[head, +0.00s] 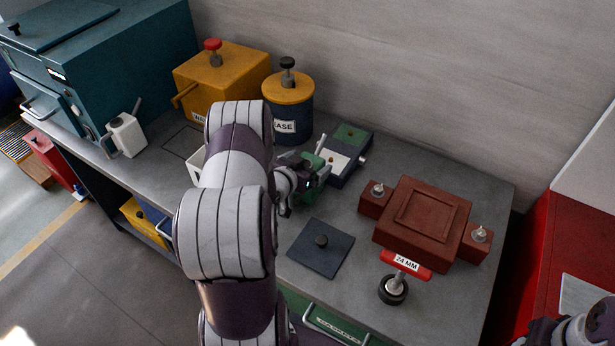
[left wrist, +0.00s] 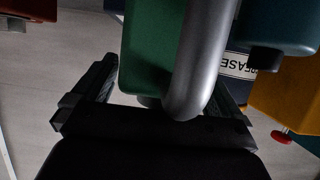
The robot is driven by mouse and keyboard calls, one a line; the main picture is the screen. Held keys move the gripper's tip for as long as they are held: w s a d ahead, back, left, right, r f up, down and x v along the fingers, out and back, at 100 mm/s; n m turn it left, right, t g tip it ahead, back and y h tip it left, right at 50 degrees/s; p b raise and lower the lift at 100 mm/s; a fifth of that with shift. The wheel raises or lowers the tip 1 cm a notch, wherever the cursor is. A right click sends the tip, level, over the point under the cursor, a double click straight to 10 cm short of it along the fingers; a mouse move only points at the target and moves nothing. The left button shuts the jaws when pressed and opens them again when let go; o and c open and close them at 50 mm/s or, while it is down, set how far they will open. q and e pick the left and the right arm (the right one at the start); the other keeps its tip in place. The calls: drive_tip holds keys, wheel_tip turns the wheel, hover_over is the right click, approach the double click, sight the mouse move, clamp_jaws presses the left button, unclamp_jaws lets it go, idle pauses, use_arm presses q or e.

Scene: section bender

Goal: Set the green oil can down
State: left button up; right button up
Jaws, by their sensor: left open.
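The green oil can (head: 319,183) is near the middle of the bench, partly hidden by my left gripper (head: 298,188). In the left wrist view the green body of the can (left wrist: 150,50) and a thick silver tube (left wrist: 200,60) fill the space ahead of the jaws. My left gripper (left wrist: 160,90) is open, with one finger on each side of the can. Whether a finger touches it, and whether its base rests on the bench, I cannot tell. My right gripper (head: 560,332) is at the bottom right corner, partly cut off; its jaws are unclear.
A navy-and-green device (head: 346,160) stands close behind the can. A grease tin (head: 288,105) and yellow box (head: 222,80) are at the back. A dark plate (head: 321,247) lies in front, a red-brown block (head: 425,218) to the right. A white can (head: 126,135) stands left.

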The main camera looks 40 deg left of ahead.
use_arm(q)
drive_tip(key=c, duration=1.6)
drive_tip(key=shift+r, duration=0.15)
